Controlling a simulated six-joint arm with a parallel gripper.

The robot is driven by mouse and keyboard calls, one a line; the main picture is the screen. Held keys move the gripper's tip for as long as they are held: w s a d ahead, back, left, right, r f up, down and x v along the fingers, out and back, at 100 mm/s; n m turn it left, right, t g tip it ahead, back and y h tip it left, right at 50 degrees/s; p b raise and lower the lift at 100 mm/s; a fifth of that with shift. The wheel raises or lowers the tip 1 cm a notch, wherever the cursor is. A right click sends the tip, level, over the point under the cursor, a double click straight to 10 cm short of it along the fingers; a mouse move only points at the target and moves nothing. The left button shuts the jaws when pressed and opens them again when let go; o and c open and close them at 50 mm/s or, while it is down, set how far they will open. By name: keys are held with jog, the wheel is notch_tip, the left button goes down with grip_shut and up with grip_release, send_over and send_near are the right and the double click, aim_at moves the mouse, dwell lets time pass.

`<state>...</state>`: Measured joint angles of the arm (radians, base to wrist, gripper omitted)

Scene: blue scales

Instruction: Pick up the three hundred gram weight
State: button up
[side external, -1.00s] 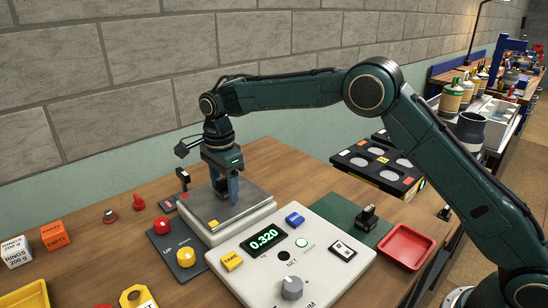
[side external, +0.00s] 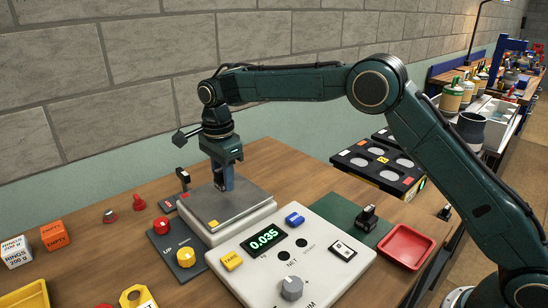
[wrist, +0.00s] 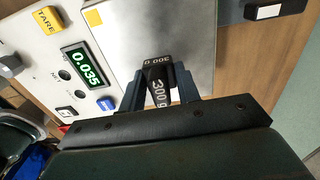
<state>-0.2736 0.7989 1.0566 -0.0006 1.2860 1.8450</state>
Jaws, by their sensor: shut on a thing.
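The three hundred gram weight (wrist: 158,88) is a dark block with white "300 g" lettering, seen in the wrist view between my fingers. My gripper (side external: 224,186) is shut on it, above the steel pan of the scale (side external: 243,211). The fingers mostly hide the weight in the side view. I cannot tell for sure whether it is clear of the pan. The green display (side external: 265,238) reads 0.035 and also shows in the wrist view (wrist: 82,65).
The scale's white console (side external: 320,258) has a yellow TARE button (side external: 232,261) and a grey knob (side external: 291,288). A black tray with round recesses (side external: 380,165) stands behind right. A red tray (side external: 405,246) lies at the right. Orange and white boxes (side external: 54,235) stand at the left.

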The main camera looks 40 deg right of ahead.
notch_tip(320, 180, up, 8)
jog(key=shift+f, duration=0.15)
dwell(0.7)
